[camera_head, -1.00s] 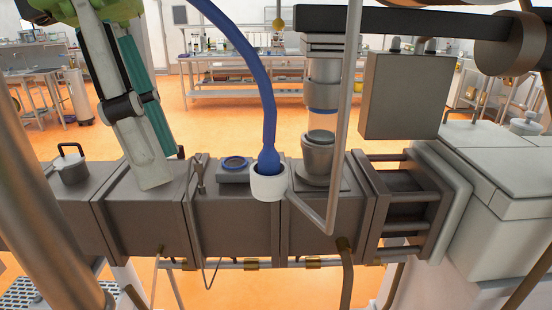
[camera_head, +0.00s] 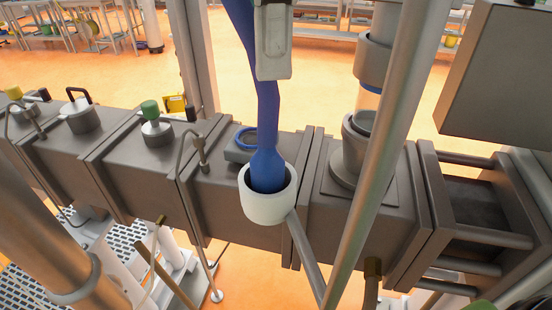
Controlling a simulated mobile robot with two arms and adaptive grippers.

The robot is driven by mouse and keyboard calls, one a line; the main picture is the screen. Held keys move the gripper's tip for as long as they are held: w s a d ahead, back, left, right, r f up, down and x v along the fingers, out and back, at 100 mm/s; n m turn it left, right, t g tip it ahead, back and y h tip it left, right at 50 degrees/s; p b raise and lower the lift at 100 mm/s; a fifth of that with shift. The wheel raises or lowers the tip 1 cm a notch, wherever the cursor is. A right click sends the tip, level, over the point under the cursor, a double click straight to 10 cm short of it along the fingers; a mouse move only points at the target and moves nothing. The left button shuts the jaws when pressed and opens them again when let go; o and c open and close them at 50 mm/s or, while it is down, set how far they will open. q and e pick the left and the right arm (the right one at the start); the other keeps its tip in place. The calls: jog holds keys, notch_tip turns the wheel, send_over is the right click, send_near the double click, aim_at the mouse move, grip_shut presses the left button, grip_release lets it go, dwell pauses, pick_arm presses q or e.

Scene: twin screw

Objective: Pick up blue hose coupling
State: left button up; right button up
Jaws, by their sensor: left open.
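The blue hose coupling (camera_head: 267,170) is the flared lower end of the blue hose. It stands upright inside a white round cup (camera_head: 267,205) in front of the metal barrel. The blue hose (camera_head: 268,115) rises from it to the top edge. My left gripper (camera_head: 272,68) comes in from the top, open, with one grey finger in front of the hose, well above the coupling. Its other finger is hidden or out of frame. My right gripper is not in view.
A blue-ringed port (camera_head: 246,139) lies behind the cup. A slanted metal pole (camera_head: 385,150) crosses right of the cup. A grey feed cylinder (camera_head: 356,150) stands behind the pole. A green-capped fitting (camera_head: 155,128) and a handled lid (camera_head: 82,112) sit on the barrel to the left.

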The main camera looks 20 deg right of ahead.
aim_at(266, 141)
pick_arm(q)
jog(key=f, duration=0.1)
jog(key=a+f+b, duration=0.1)
jog(key=f, duration=0.1)
jog(key=shift+s+f, duration=0.2)
jog(key=shift+f, duration=0.1)
jog(key=f, duration=0.3)
jog(key=shift+w+d+f+b, duration=0.25)
jog(key=shift+d+f+b, duration=0.05)
jog(key=shift+d+b, duration=0.1)
jog(key=shift+s+f, duration=0.1)
jog(key=shift+f, duration=0.25)
jog(key=shift+a+f, duration=0.1)
jog(key=shift+f, duration=0.2)
notch_tip(266, 141, down, 4)
jog(key=shift+f, duration=0.15)
jog(key=shift+s, duration=0.1)
jog(key=c, duration=1.1)
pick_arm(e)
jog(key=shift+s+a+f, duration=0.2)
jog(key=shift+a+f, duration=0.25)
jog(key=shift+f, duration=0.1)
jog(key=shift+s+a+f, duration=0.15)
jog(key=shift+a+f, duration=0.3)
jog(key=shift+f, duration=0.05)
